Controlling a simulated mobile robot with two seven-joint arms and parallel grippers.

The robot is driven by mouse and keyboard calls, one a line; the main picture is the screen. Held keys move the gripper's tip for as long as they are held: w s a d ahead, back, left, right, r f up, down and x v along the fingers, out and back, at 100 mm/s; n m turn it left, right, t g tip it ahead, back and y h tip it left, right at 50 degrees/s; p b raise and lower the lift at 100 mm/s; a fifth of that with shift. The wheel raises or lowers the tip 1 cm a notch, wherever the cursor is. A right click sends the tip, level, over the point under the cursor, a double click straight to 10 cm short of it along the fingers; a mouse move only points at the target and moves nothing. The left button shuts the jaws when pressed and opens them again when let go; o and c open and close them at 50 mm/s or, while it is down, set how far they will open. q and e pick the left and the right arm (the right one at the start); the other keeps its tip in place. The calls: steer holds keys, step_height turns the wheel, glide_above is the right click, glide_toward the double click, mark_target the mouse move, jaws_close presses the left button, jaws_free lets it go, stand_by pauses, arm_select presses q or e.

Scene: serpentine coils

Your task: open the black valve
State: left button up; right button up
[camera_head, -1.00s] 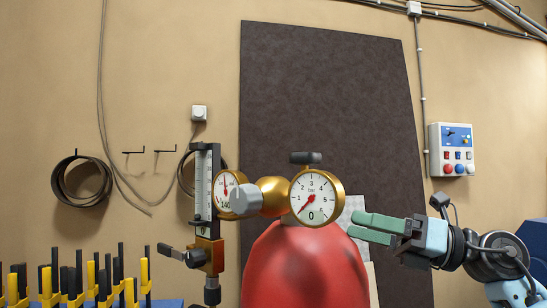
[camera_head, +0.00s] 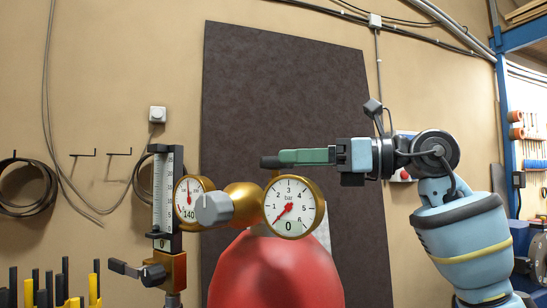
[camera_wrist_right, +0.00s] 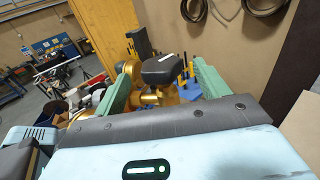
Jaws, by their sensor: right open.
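A black valve handle (camera_head: 270,162) sits on top of the brass regulator (camera_head: 243,200), above the red cylinder (camera_head: 275,275). My right gripper (camera_head: 284,157) reaches in from the right with its green fingers level, at the handle's height. In the right wrist view, the black handle (camera_wrist_right: 162,70) lies between the two spread green fingers, with a visible gap on each side. The fingers look open and not closed on it. In the head view, the fingers hide part of the handle. My left gripper is not in view.
Two round gauges (camera_head: 293,207) and a grey knob (camera_head: 214,209) are on the regulator. A flowmeter (camera_head: 166,200) with another black knob (camera_head: 122,268) stands at left. Black and yellow tool handles (camera_head: 95,285) fill the lower left. A dark panel (camera_head: 285,90) stands behind.

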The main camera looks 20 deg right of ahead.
mark_target(274, 159)
steer(key=x, duration=0.4)
steer(key=shift+s+r, duration=0.1)
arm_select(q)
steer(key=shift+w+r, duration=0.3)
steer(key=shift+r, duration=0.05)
arm_select(e)
steer(key=shift+w+a, duration=0.4)
steer(key=shift+a, duration=0.1)
steer(key=c, duration=1)
steer(key=shift+n+g+y+p, duration=0.5)
steer(key=shift+n+g+y, duration=0.15)
steer(key=shift+g, duration=0.45)
steer(key=shift+n+g+y, duration=0.35)
steer(key=shift+n+g, duration=0.3)
steer(key=shift+g, duration=0.15)
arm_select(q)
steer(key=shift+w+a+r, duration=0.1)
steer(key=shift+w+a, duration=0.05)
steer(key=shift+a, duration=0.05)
arm_select(e)
steer(key=shift+n+g+y, duration=0.5)
steer(key=shift+n+g, duration=1)
steer(key=shift+g, duration=0.8)
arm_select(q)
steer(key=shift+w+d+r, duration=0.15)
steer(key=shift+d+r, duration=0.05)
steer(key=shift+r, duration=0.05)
arm_select(e)
steer(key=shift+s+g, duration=0.1)
steer(key=shift+g, duration=0.2)
